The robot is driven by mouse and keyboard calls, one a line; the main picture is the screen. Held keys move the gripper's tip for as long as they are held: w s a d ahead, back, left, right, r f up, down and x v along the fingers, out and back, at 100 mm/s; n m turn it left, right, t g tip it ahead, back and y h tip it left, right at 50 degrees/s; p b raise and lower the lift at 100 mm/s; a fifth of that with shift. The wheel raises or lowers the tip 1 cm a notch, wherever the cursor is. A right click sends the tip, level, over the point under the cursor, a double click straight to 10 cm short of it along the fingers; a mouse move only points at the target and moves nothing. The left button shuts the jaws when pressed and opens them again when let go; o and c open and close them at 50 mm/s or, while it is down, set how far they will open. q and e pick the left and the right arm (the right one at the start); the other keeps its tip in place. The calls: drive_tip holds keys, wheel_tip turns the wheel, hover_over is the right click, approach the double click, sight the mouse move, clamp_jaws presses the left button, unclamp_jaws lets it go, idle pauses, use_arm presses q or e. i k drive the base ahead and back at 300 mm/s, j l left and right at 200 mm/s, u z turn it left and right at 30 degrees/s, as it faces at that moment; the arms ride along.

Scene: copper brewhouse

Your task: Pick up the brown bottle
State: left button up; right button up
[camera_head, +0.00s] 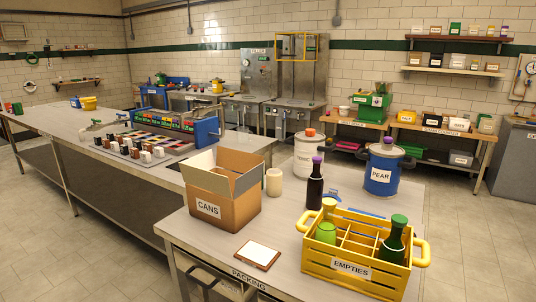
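A dark brown bottle (315,188) with a purple cap and a pale label band stands upright on the packing table (215,245). It is behind the left end of the yellow "EMPTIES" crate (350,268), and to the right of a small cream jar (274,182). Its lower end is close to the crate; I cannot tell whether they touch. Neither of my grippers is in view.
The crate holds a dark green bottle (392,243) and a light green one (326,232). An open "CANS" box (225,205) stands left. A white tub (307,158) and blue "PEAR" tub (381,175) stand behind. A framed card (257,254) lies in front.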

sight(314, 191)
drive_tip(key=i+z, duration=0.1)
drive_tip(key=z, duration=0.25)
drive_tip(key=i+j+z, duration=0.1)
drive_tip(key=z, duration=0.25)
drive_tip(key=i+j+z, duration=0.1)
drive_tip(key=z, duration=0.25)
drive_tip(key=j, duration=0.1)
